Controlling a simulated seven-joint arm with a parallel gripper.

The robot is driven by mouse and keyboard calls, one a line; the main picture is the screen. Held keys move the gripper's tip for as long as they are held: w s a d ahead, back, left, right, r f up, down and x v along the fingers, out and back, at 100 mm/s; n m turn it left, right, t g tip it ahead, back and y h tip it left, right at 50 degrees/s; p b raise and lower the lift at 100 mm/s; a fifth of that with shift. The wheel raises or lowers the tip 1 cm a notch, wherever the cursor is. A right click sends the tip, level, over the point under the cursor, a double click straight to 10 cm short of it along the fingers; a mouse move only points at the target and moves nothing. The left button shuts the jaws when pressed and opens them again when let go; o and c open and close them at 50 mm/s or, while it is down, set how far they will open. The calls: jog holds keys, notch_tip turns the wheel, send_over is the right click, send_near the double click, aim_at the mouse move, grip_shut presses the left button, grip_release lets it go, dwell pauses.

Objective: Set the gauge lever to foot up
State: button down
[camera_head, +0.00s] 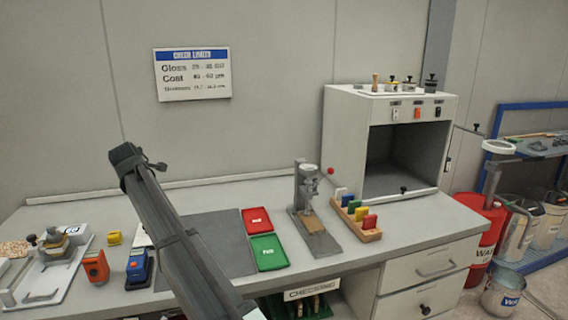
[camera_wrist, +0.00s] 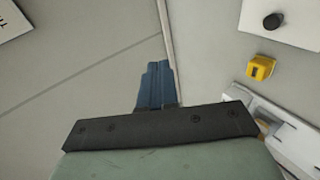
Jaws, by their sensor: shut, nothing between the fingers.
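The bench gauge (camera_head: 306,192) stands upright on a dark base at the middle of the bench in the head view. Its lever ends in a red knob (camera_head: 331,171) at the upper right of the gauge. A tan plate (camera_head: 318,226) lies on the base below the gauge head; whether the foot touches it is too small to tell. My gripper is shut and empty, its blue fingers (camera_wrist: 154,84) together in the wrist view. In the head view it is raised over the bench's left part, well left of the gauge and apart from it. The gauge is out of the wrist view.
A rack of coloured blocks (camera_head: 356,221) stands close right of the gauge. Red (camera_head: 257,221) and green (camera_head: 268,252) trays lie to its left. A white cabinet (camera_head: 337,138) stands behind right. A yellow block (camera_head: 114,238) and an orange device (camera_head: 96,266) are at left.

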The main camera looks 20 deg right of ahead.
jog(key=d+r+m+g+h, duration=0.15)
jog(key=d+m, duration=0.25)
jog(key=d, duration=1.3)
jog(key=d+r+m+g+h, duration=0.1)
jog(key=d+r+m+g, duration=0.3)
jog(key=d, duration=1.2)
jog(key=s+d+r+m, duration=0.1)
jog(key=s+d+m, duration=0.2)
jog(key=d, duration=0.6)
jog(key=s+d+r+m, duration=0.1)
jog(key=s+d, duration=0.4)
jog(key=d, duration=0.5)
jog(key=s+d+r+m+g, duration=0.1)
jog(key=s+d+m, duration=0.3)
jog(key=d, duration=0.5)
jog(key=shift+s+d+r+m, duration=0.3)
jog(key=shift+s+d+r, duration=0.05)
jog(key=shift+s+r, duration=0.15)
jog(key=shift+w, duration=0.1)
send_near(330, 169)
jog(key=x, duration=0.5)
jog(key=shift+x, duration=0.9)
